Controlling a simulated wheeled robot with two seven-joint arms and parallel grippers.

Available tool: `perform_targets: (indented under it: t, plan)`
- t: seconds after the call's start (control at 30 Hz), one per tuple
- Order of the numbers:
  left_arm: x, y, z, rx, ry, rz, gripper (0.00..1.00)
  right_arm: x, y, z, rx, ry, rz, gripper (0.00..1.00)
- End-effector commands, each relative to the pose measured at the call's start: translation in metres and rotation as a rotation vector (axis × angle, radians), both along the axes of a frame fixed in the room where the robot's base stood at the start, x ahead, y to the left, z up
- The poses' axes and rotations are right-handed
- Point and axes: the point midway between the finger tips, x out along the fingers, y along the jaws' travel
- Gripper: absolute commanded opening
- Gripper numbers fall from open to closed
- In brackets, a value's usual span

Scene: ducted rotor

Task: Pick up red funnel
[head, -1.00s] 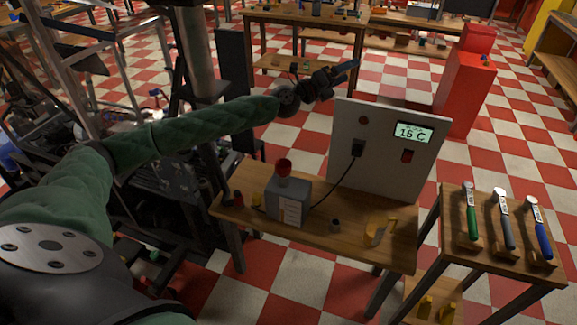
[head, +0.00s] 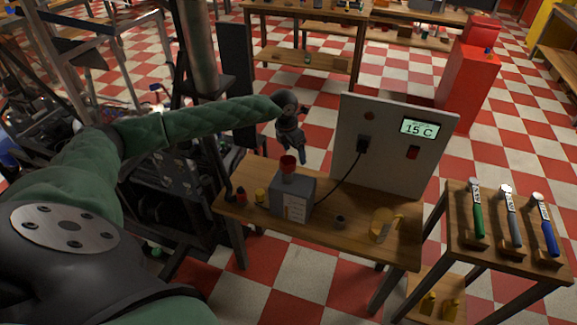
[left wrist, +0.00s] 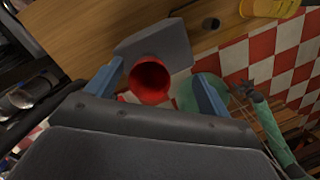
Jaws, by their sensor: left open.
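The red funnel (head: 288,162) stands mouth up on top of a grey box (head: 291,196) on the wooden bench. In the left wrist view its round mouth (left wrist: 150,79) faces the camera. My left gripper (head: 302,158) is open and empty, pointing down just behind and right of the funnel in the head view. In the left wrist view its two blue fingers (left wrist: 158,90) stand apart, with the funnel between them in the picture, nearer the left finger. Contact cannot be made out. A green sleeve with a small dark end, seemingly my right arm and gripper (left wrist: 246,88), shows at the right there.
A white panel (head: 386,150) with a display stands behind the box, joined by a black cable. Hammers lie on a side table (head: 502,254).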

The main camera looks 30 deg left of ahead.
Motion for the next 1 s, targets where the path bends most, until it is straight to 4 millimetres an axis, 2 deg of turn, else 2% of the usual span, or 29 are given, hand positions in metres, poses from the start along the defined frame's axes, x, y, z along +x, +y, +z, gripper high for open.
perform_targets:
  t: [0.1, 0.27, 0.53, 0.77, 0.97, 1.0]
  plan:
    - [-0.015, 0.01, -0.002, 0.055, 0.078, 0.003, 0.81, 0.005, 0.001, 0.001, 0.006, -0.027, 0.0, 0.59]
    - [-0.024, 0.016, -0.004, 0.085, 0.13, 0.01, 0.81, 0.008, 0.001, 0.001, 0.009, -0.045, 0.0, 0.59]
    - [-0.024, 0.014, -0.023, 0.084, 0.132, 0.018, 0.81, -0.001, -0.007, -0.014, 0.004, -0.056, 0.004, 0.59]
    - [-0.023, 0.014, -0.031, 0.084, 0.131, 0.018, 0.81, -0.006, -0.011, -0.021, 0.0, -0.062, 0.007, 0.59]
    - [-0.021, 0.013, -0.042, 0.084, 0.131, 0.018, 0.81, -0.021, -0.021, -0.034, -0.006, -0.072, 0.013, 0.59]
    - [-0.02, 0.013, -0.045, 0.083, 0.132, 0.017, 0.81, -0.029, -0.021, -0.035, -0.005, -0.065, 0.012, 0.59]
